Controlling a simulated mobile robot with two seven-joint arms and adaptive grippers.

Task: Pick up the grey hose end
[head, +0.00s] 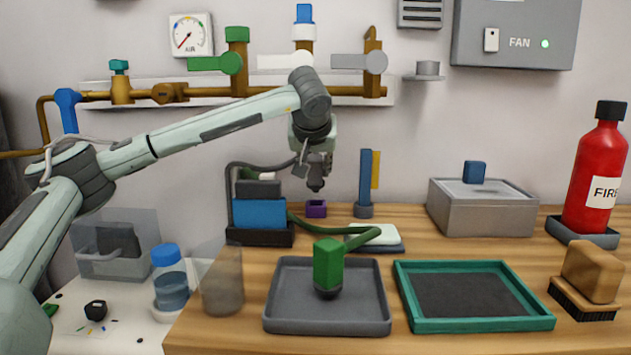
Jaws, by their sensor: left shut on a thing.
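My left gripper (317,172) hangs pointing down above the back of the wooden table, to the right of a blue and black unit (259,213). It is shut on the end of the grey hose (262,166), and a small dark tip shows just below the fingers. The hose rises from the left side of the unit and bends over to the gripper. The fingers hide much of the hose end. My right gripper is not in view.
A green block-shaped nozzle (328,263) on a green hose stands in a grey tray (327,323). A green-rimmed tray (478,325), a brush (588,283), a lidded grey box (482,215) and a red extinguisher (597,170) stand to the right. Pipes with valves (217,62) run along the wall behind.

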